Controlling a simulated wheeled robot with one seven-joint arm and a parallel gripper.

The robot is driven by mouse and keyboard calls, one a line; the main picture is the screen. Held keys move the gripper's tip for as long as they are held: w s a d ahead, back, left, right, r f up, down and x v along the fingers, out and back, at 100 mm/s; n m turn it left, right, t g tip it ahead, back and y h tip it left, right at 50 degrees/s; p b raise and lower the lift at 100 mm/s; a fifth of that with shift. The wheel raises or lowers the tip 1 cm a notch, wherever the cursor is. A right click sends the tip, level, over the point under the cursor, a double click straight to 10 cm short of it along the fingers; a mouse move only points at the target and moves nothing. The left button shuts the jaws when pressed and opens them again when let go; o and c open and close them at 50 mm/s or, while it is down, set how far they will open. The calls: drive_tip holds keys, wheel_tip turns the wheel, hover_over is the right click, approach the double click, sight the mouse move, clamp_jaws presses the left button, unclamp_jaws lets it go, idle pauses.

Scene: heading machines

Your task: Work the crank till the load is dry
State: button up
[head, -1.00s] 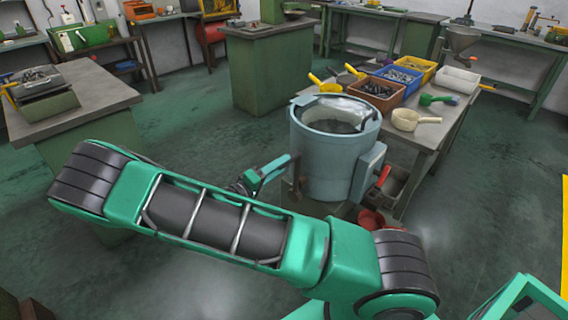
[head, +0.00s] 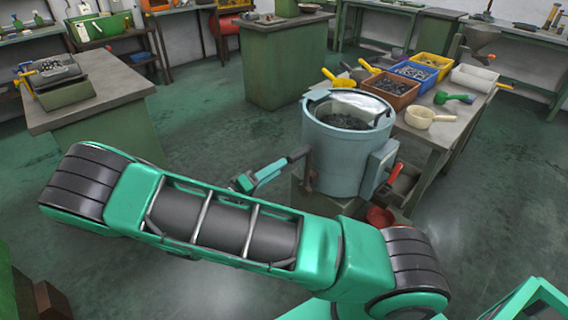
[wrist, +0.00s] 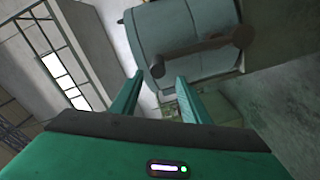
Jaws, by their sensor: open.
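The blue-grey drum machine (head: 335,155) stands in the middle of the head view, with dark loose pieces (head: 345,121) inside its open top. A brown crank (wrist: 203,46) crosses the drum's side in the wrist view, and its rounded left end lies just beyond and between my fingertips. The crank also shows as a dark bar (head: 299,154) at the drum's left in the head view. My gripper (wrist: 160,78) is open, its two green fingers pointing at the crank end. It also shows in the head view (head: 281,164). I cannot tell whether it touches the crank.
A red-handled lever (head: 396,170) is on the drum's right side, and a red bowl (head: 380,217) sits low beside it. A bench (head: 450,132) with bins and scoops stands close behind right. A grey-topped cabinet (head: 100,95) stands left. The floor between is clear.

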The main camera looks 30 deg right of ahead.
sight(302, 152)
drive_tip(key=w+d+m, duration=0.1)
drive_tip(key=d+m, duration=0.2)
drive_tip(key=d, duration=0.1)
drive_tip(key=w+d+m, duration=0.1)
drive_tip(key=d+m, duration=0.3)
drive_tip(key=w+d+m, duration=0.1)
drive_tip(key=d+m, duration=0.2)
drive_tip(key=d, duration=0.1)
drive_tip(key=shift+w+r+m, duration=0.15)
drive_tip(key=shift+r+m, duration=0.05)
drive_tip(key=shift+m, duration=0.2)
drive_tip(key=shift+c, duration=0.7)
clamp_jaws()
